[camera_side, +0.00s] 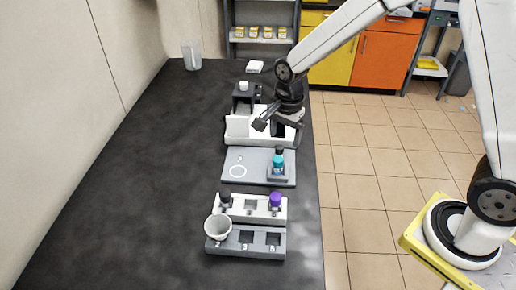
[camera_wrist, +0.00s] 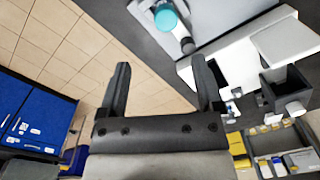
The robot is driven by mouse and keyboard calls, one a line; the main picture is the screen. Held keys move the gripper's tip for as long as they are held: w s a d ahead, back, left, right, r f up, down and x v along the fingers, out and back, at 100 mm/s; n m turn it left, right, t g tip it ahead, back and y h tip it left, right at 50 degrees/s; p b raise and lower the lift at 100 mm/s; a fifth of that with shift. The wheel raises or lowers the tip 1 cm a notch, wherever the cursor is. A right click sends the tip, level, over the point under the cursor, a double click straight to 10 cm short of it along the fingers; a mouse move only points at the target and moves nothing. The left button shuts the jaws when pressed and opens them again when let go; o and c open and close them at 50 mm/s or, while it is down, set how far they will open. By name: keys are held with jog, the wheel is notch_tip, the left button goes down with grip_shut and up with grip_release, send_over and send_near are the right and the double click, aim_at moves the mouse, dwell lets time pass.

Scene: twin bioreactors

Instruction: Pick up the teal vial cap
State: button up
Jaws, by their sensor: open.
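A vial with a teal cap (camera_side: 278,162) stands on the right part of a grey plate (camera_side: 258,178), near the table's right edge. A dark piece shows just above the teal part. In the wrist view the teal cap (camera_wrist: 166,17) is a round shape at the top centre, beyond my fingertips. My gripper (camera_side: 277,124) is behind and above the vial in the side view, over the white tray. In the wrist view my gripper (camera_wrist: 160,63) has its two dark fingers spread wide with nothing between them. The cap and my fingers are apart.
A white tray (camera_side: 260,139) with an upright white panel stands behind the plate. In front are a white rack (camera_side: 252,215) holding black-capped and purple-capped (camera_side: 275,198) vials, and a dark rack (camera_side: 265,250) with a white cup (camera_side: 218,227). The table's left side is clear.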

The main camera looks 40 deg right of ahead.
aim_at(278, 159)
jog(key=shift+w+a+f+m, duration=0.2)
jog(key=shift+w+a+m, duration=0.1)
jog(key=shift+w+m, duration=0.5)
jog(key=shift+s+a+f, duration=0.1)
jog(key=shift+s+f, duration=0.1)
jog(key=shift+f, duration=1.75)
jog(key=shift+s+f, duration=0.15)
jog(key=shift+f, duration=1.8)
grip_shut()
